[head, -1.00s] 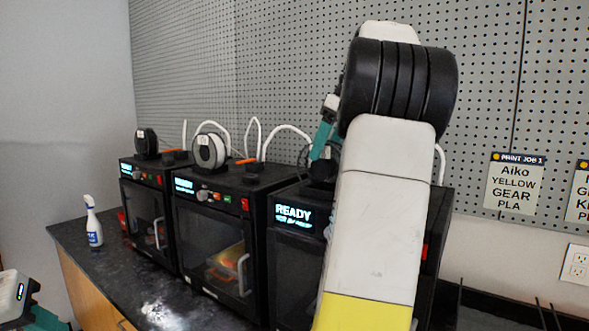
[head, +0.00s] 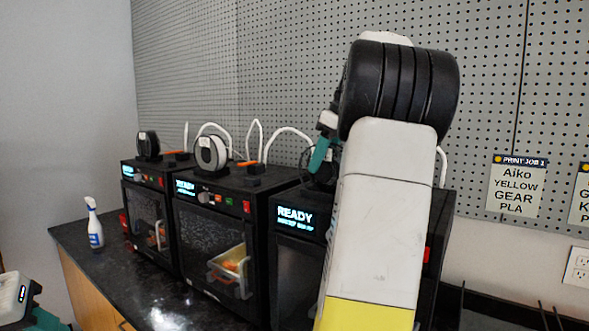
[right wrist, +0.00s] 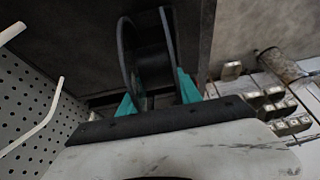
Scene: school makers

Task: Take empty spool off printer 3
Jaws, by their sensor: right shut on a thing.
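Printer 3 (head: 296,262) is the nearest black printer on the counter, with a READY screen; my right arm covers much of it. My right gripper (head: 318,160) is above its top, partly hidden behind my own arm in the head view. In the right wrist view, the teal fingers of my right gripper (right wrist: 158,95) are shut on a black spool (right wrist: 150,58), one on each side. No filament shows on its bare core. I cannot tell whether the spool still touches its holder. Part of my left gripper (head: 45,318) shows at the lower left edge; its jaws are not clear.
Two more printers stand to the left, with a black spool (head: 148,144) and a white-faced spool (head: 211,153) on top. White tubes rise behind them near the pegboard (head: 300,60). A spray bottle (head: 94,224) stands on the dark counter (head: 120,280).

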